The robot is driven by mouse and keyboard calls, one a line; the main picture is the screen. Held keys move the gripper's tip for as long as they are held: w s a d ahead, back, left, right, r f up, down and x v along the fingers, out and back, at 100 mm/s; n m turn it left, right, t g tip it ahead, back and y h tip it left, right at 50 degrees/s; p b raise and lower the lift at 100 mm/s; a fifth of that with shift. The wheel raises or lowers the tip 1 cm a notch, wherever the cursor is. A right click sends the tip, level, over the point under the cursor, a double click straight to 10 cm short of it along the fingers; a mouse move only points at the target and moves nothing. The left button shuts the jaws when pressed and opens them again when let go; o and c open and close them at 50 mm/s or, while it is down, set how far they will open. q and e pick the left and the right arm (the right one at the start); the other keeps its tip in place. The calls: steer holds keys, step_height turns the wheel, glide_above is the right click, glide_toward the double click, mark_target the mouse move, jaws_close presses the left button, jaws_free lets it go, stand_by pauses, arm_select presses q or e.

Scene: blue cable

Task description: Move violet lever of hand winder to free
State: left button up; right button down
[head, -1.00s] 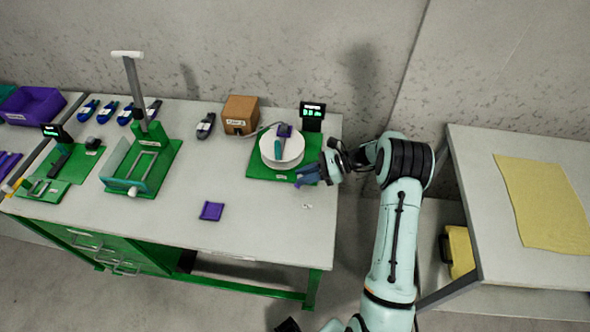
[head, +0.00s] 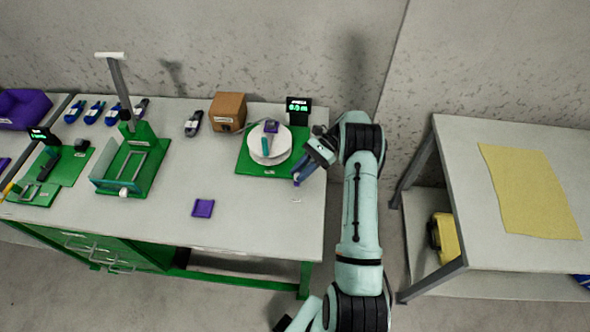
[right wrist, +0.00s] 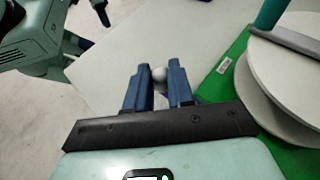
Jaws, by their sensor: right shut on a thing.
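The hand winder stands on a green base (head: 243,158) at the right end of the workbench, with a white reel (head: 281,149) on it. The reel and its teal handle (right wrist: 272,12) also show at the right of the right wrist view. A violet block (head: 271,127) sits at the reel's back. My right gripper (head: 299,177) is at the base's front right corner. In the right wrist view its blue fingers (right wrist: 160,82) are shut on a small pale round knob (right wrist: 159,73). A small violet piece (head: 297,183) shows at the fingertips; its link to the knob is unclear.
A small display (head: 298,105) stands behind the reel and a brown box (head: 228,111) to its left. A violet tray (head: 203,208) lies near the front edge. A green frame (head: 132,165) stands further left. A separate table (head: 455,160) is at the right, across a gap.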

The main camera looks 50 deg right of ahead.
stand_by(0.3)
steer(key=c, duration=1.3)
jaws_free()
steer(key=shift+o, duration=0.2)
steer(key=v, duration=0.7)
steer(key=shift+d+p, duration=0.25)
steer(key=shift+p, duration=0.15)
steer(key=shift+s, duration=0.2)
